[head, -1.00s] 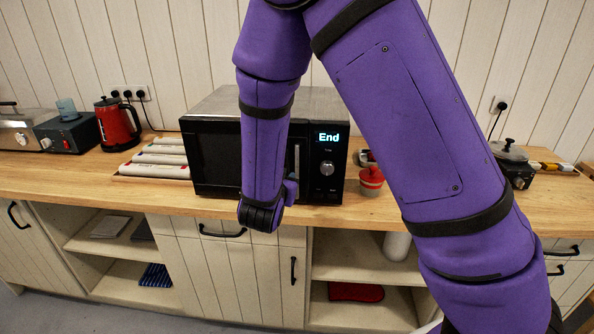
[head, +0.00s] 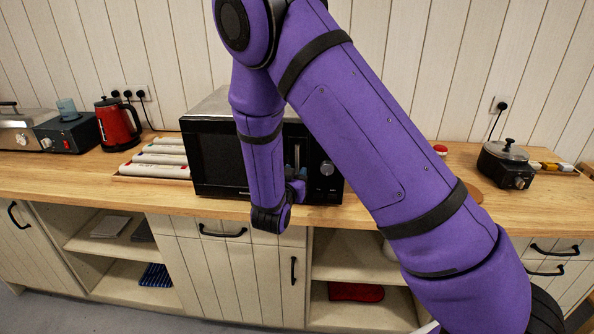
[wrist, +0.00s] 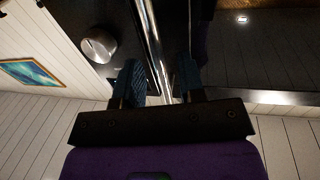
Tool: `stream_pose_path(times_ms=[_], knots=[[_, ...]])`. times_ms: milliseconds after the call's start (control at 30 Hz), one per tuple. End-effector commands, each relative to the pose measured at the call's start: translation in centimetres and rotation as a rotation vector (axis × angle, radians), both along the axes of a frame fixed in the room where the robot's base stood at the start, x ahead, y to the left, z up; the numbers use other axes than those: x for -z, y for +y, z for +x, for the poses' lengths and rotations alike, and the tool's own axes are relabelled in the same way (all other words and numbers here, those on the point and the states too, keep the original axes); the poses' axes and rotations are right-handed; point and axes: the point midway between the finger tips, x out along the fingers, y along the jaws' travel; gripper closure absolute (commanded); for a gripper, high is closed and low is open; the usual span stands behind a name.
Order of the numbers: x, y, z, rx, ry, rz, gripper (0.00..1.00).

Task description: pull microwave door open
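The black microwave (head: 214,160) stands on the wooden counter, and its door looks shut. Its silver upright handle (wrist: 154,42) runs down between the two fingers of my gripper (wrist: 160,82) in the wrist view. The fingers stand one on each side of the handle, with a gap visible on both sides, so my gripper looks open around it. The round silver knob (wrist: 97,46) is left of the left finger.
A red kettle (head: 117,124) and white rolls (head: 155,160) are left of the microwave. A black cooker (head: 507,164) stands at the right. Drawers and open shelves lie below the counter edge. The space before the door's left part is clear.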

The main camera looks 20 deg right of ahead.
Motion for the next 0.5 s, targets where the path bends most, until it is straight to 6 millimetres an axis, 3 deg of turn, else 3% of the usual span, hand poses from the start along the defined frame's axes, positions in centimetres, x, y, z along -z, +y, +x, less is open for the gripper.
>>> stream_pose_path(times_ms=[200, 500], knots=[[0.0, -1.2, 1.5, 0.001, -0.001, -0.001, 0.64], [0.0, -1.4, 1.7, 0.000, 0.000, 0.000, 0.64]])
